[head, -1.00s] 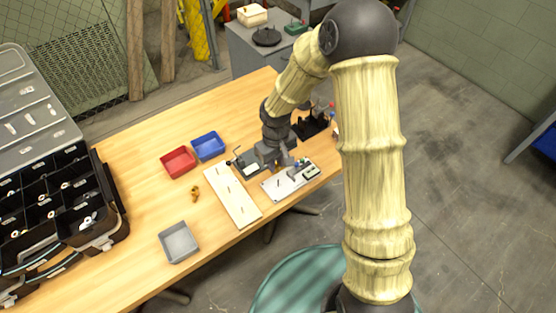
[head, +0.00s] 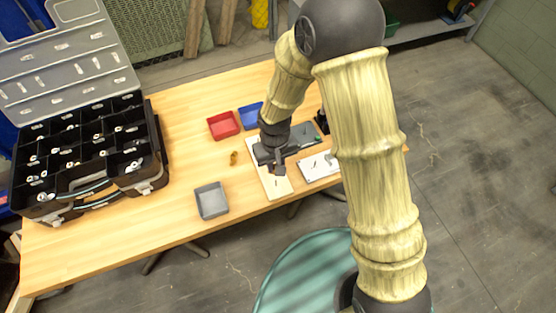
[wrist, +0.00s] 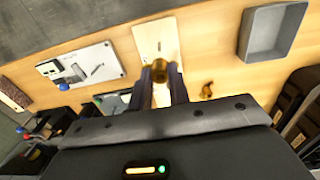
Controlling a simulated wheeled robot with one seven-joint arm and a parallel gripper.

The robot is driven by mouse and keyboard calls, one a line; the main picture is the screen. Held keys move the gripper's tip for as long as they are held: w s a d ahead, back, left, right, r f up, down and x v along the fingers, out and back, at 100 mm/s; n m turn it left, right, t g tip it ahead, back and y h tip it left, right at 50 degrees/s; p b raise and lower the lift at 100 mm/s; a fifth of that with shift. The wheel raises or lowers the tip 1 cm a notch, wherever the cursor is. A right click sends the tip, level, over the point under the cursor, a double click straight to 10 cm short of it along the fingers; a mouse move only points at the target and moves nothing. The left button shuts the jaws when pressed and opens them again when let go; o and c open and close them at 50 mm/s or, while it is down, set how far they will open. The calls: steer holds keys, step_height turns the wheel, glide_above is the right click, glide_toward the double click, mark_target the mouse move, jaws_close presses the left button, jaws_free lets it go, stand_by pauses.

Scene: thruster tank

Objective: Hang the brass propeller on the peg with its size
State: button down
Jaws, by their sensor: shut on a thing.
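My gripper (head: 277,168) is over the pale peg board (head: 283,187) on the wooden table. In the wrist view my gripper (wrist: 164,76) is shut on a small brass propeller (wrist: 165,68), held between the fingertips. The peg board (wrist: 146,36) lies just beyond it there, with a thin peg (wrist: 159,46) rising close past the propeller. Whether the two touch cannot be told. The other pegs and any size marks are hidden or too small to read. Another brass piece (head: 233,157) lies loose on the table left of the board; the wrist view shows it too (wrist: 206,90).
A grey tray (head: 211,213) stands left of the board; a red tray (head: 224,134) and a blue tray (head: 250,122) stand behind. A white panel with fittings (head: 311,171) lies right of the board. An open black organiser case (head: 147,180) fills the table's left end.

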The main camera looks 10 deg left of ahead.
steer(key=shift+f+b, duration=1.55)
steer(key=shift+f, duration=0.45)
steer(key=shift+f+b, duration=1.95)
steer(key=shift+f, duration=0.65)
stand_by(0.9)
steer(key=c, duration=1.2)
jaws_free()
steer(key=shift+c, duration=0.2)
steer(key=shift+r, duration=0.1)
step_height(320, 180, up, 17)
steer(key=shift+r, duration=0.1)
